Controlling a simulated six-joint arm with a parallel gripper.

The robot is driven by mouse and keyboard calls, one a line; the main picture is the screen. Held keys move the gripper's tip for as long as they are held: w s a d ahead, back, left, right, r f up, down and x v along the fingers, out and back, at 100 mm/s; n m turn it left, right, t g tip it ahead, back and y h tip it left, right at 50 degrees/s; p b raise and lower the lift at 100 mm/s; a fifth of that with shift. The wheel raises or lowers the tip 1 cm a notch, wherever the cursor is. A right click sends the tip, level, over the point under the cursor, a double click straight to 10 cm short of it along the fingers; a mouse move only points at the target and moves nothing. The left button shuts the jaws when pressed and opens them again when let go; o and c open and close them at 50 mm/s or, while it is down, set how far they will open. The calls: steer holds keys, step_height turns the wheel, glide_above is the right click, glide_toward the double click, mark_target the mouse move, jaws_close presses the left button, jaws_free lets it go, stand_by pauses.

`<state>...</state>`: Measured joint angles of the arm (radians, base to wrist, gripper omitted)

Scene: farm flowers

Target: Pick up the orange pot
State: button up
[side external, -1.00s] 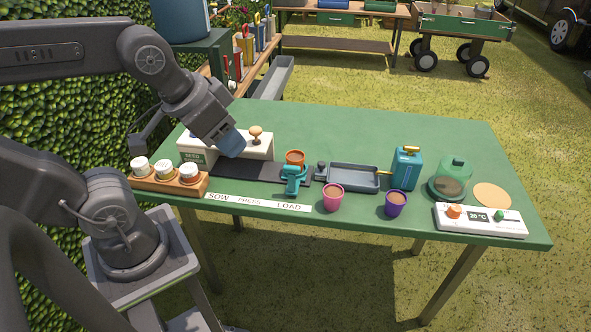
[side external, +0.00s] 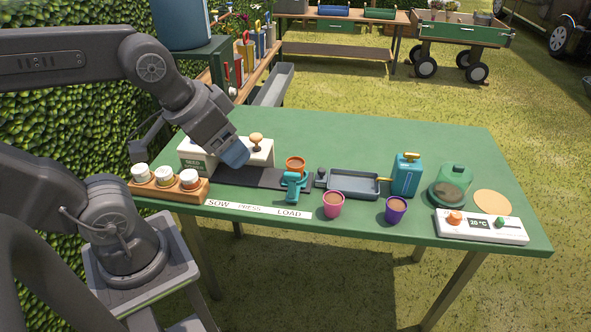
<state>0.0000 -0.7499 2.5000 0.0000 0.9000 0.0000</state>
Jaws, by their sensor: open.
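The orange pot (side external: 296,163), filled with brown soil, stands upright near the middle of the green table at the right end of a dark strip (side external: 262,178). A turquoise fixture (side external: 291,184) is right in front of it and hides its lower part. My gripper (side external: 235,154), with blue fingertips, points down to the left of the pot, above the strip's left part and in front of the white seed box (side external: 198,157). It is open and apart from the pot. The gap between its fingers is hard to see from this side.
A pink pot (side external: 332,206) and a purple pot (side external: 396,211) stand at the front. A grey tray (side external: 353,184), turquoise can (side external: 406,175), green dome (side external: 454,184) and control panel (side external: 480,228) are to the right. A wooden rack of jars (side external: 165,186) is at left. The table's back right is clear.

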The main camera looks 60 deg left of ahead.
steer(key=shift+o, duration=1.4)
